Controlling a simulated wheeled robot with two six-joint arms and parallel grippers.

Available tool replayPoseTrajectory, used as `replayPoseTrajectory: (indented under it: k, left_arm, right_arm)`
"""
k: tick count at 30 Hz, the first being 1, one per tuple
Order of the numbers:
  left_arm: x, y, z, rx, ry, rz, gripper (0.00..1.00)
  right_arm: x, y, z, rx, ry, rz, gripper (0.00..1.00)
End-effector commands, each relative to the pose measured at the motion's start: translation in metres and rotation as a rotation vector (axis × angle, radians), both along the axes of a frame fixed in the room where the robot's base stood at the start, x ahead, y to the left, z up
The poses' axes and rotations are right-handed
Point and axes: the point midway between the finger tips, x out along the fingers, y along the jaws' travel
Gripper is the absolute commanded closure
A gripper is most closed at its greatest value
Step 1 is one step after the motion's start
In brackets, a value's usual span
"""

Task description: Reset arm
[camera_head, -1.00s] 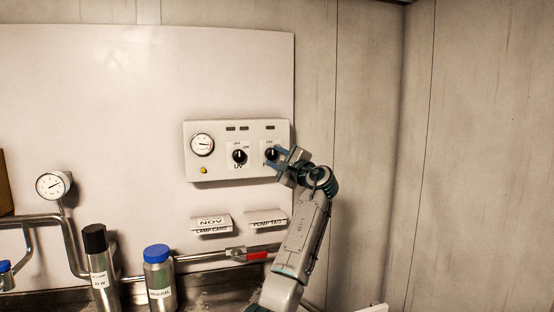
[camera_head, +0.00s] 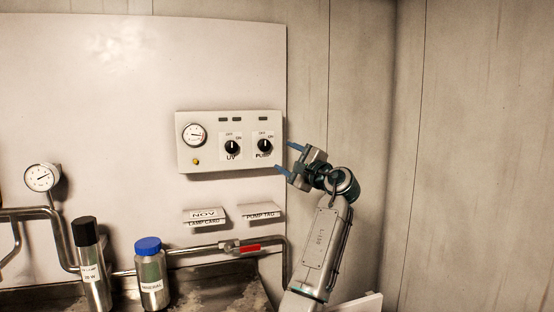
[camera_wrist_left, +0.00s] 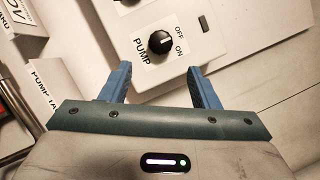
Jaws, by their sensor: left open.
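My left gripper (camera_head: 287,159) is in the head view, just right of the white control panel (camera_head: 205,160). Its blue fingers are open and empty, apart from the panel. The left wrist view shows the open fingers (camera_wrist_left: 160,85) with the black pump knob (camera_wrist_left: 160,42) beyond and between them. The pump knob (camera_head: 264,147) and the UV knob (camera_head: 232,147) show on the panel in the head view. My right gripper is not in view.
Card holders (camera_head: 204,216) and (camera_head: 259,211) sit below. A pipe with a red-handled valve (camera_head: 247,248) runs lower. A black-capped bottle (camera_head: 92,270) and blue-capped bottle (camera_head: 151,275) stand left. The right wall area is free.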

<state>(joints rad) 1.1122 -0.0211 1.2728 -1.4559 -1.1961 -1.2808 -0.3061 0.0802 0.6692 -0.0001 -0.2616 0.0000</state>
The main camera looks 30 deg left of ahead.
Motion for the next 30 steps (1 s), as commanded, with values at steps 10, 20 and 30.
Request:
replayPoseTrajectory:
  k: [10, 20, 30]
  left_arm:
    - [-0.009, -0.022, -0.004, 0.001, 0.001, 0.001, 0.44]
    - [-0.008, -0.022, -0.004, 0.001, 0.001, 0.001, 0.44]
    - [-0.008, -0.022, 0.037, 0.002, 0.0, 0.001, 0.44]
  right_arm:
    - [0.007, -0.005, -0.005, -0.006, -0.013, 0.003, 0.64]
    - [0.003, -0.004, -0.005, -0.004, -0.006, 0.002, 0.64]
    - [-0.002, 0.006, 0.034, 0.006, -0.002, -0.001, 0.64]
